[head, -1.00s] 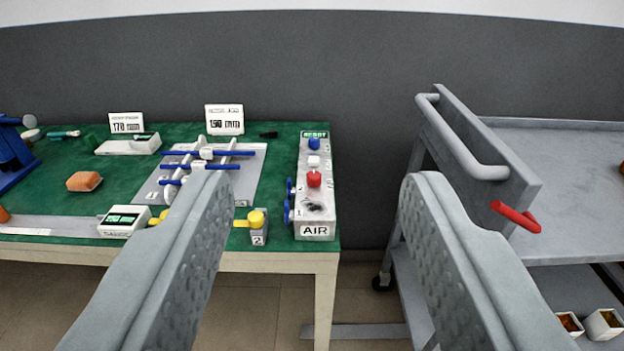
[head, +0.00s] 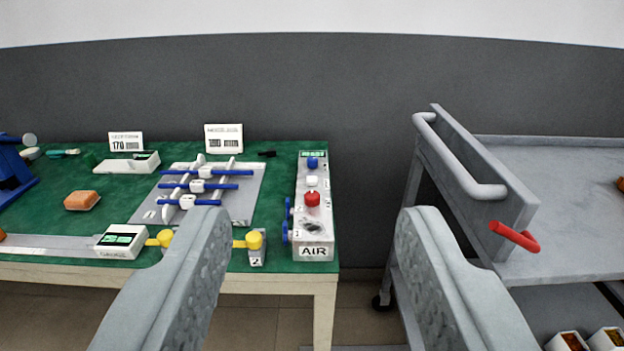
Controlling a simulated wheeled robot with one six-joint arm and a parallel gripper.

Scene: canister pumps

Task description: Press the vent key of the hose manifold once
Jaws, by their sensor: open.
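A long grey-white box labelled AIR (head: 314,252) lies on the right end of the green table. It looks like the hose manifold. On its top sit a blue knob (head: 312,163), a white key (head: 311,181) and a red knob (head: 312,199), with a dark smudged patch nearer me. Blue fittings (head: 287,233) stick out on its left side. I cannot read which key is the vent. My gripper (head: 318,212) is open and empty. Its two grey fingers are spread wide, with the box showing in the gap between them, beyond the tips.
A grey cart (head: 570,190) with a red handle (head: 514,236) stands at right. A floor gap separates table and cart.

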